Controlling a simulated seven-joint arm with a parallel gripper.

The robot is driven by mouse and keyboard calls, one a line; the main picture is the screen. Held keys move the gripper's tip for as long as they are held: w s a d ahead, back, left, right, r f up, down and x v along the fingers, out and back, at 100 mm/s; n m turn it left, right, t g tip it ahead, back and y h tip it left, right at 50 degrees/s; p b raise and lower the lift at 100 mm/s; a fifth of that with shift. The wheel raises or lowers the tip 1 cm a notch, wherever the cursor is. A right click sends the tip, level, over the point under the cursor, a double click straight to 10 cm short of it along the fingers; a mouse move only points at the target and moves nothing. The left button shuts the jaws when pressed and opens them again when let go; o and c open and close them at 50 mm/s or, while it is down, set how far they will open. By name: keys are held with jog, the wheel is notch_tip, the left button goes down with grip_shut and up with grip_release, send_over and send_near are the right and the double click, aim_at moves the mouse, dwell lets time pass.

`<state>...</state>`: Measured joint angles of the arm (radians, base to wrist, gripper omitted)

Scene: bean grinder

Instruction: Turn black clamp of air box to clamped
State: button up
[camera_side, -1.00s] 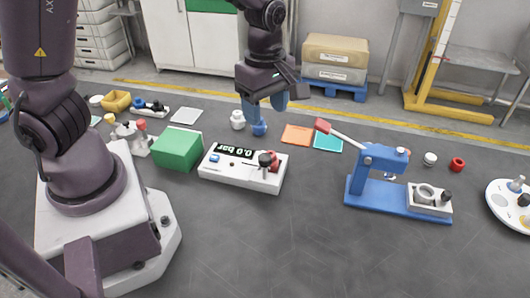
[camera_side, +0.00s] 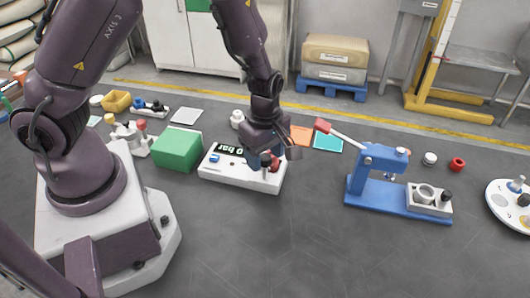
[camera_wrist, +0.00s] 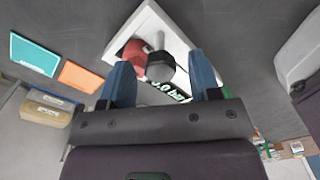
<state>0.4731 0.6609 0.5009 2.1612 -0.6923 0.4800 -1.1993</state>
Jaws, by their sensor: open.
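The white air box (camera_side: 225,173) stands on the floor in the middle of the side view, its display partly covered by my gripper. Its black clamp (camera_side: 266,160) is at its right end, beside a red part (camera_side: 275,163). In the wrist view, the black clamp (camera_wrist: 161,67) has a round dark head and a grey stem, with the red part (camera_wrist: 134,53) to its left. My gripper (camera_wrist: 160,68) is open, with its blue fingers on either side of the clamp in the picture. In the side view my gripper (camera_side: 265,152) is over the box's right end; contact cannot be told.
A green box (camera_side: 178,150) stands close to the air box's left. An orange mat (camera_side: 301,136) and a teal mat (camera_side: 328,141) lie behind. The floor in front is clear.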

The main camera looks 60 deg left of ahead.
jog(key=c, duration=0.9)
jog(key=shift+m, duration=0.4)
jog(key=m, duration=0.3)
jog(key=shift+m, duration=0.4)
jog(key=m, duration=0.4)
jog(key=shift+m, duration=0.3)
jog(key=m, duration=0.8)
jog(key=shift+m, duration=0.5)
